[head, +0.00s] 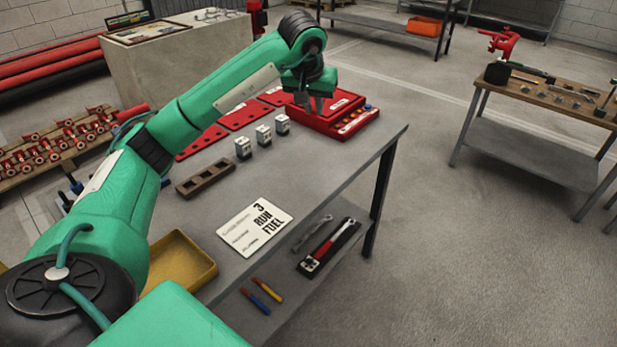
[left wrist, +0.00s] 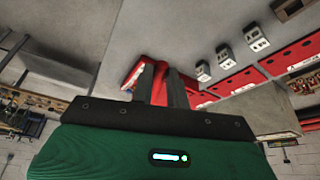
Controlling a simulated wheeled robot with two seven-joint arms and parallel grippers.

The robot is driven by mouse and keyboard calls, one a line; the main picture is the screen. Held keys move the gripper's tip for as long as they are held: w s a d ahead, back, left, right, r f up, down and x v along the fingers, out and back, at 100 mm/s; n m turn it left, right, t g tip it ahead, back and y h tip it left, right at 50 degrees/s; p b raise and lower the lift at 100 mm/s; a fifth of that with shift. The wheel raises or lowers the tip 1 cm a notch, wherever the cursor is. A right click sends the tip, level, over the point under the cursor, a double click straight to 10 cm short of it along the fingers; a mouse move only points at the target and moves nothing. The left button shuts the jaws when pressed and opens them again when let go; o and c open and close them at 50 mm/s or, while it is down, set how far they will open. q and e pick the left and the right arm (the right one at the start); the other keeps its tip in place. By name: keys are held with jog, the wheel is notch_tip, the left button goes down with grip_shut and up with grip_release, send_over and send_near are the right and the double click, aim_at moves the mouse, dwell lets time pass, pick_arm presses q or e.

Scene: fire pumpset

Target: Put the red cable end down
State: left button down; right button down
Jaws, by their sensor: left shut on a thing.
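My left gripper (head: 317,104) reaches across the workbench and hangs above the red box (head: 343,119) at the bench's far end. In the left wrist view my left gripper (left wrist: 162,82) points at the red box, and its two fingers stand close together. It is shut on the red cable end, which is small and mostly hidden; red shows between and around the fingers, and cable end and box are hard to tell apart. Whether the cable end touches the box cannot be told. My right gripper is not in view.
On the bench (head: 330,170) stand several small grey blocks (head: 263,135), a slotted brown holder (head: 205,179), a white card (head: 254,226), red panels (head: 243,114) and a yellow tray (head: 180,265). A lower shelf holds tools (head: 330,246). The bench's right side is mostly clear.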

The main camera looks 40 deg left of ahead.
aim_at(312, 176)
pick_arm(q)
jog(key=shift+a+f, duration=0.25)
jog(key=shift+f, duration=0.05)
notch_tip(312, 176, down, 19)
jog(key=shift+f, duration=0.1)
dwell(0.4)
jog(key=c, duration=1.8)
grip_release()
jog(key=o, duration=0.4)
jog(key=v, duration=1.2)
